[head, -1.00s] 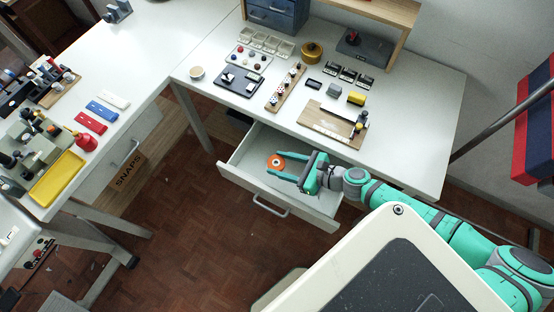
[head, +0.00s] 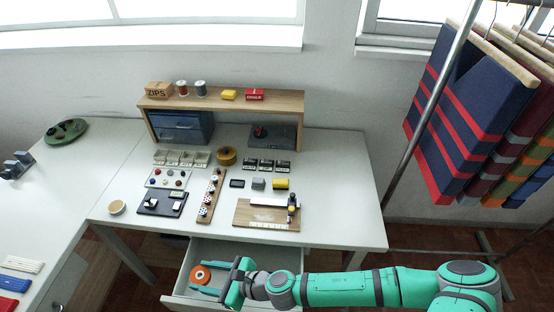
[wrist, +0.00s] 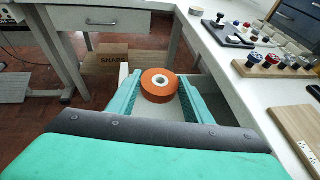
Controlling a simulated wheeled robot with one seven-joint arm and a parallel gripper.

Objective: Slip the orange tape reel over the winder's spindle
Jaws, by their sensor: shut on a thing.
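The orange tape reel (head: 200,275) is a flat disc with a pale hub and a centre hole. My gripper (head: 206,278) is shut on it, with one finger on each side. In the wrist view the reel (wrist: 159,86) sits between the teal fingers (wrist: 160,92), its hole facing up. The reel is over the open drawer (head: 181,283); I cannot tell whether it touches the drawer floor. I cannot make out the winder's spindle for sure among the small items on the table.
The white table (head: 345,190) holds a dark board with white blocks (head: 162,203), a wooden peg strip (head: 211,195), a brass round tin (head: 226,156) and a wooden board (head: 266,215). A wooden shelf (head: 220,102) stands at the back. Hanging cloths (head: 460,110) are at right.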

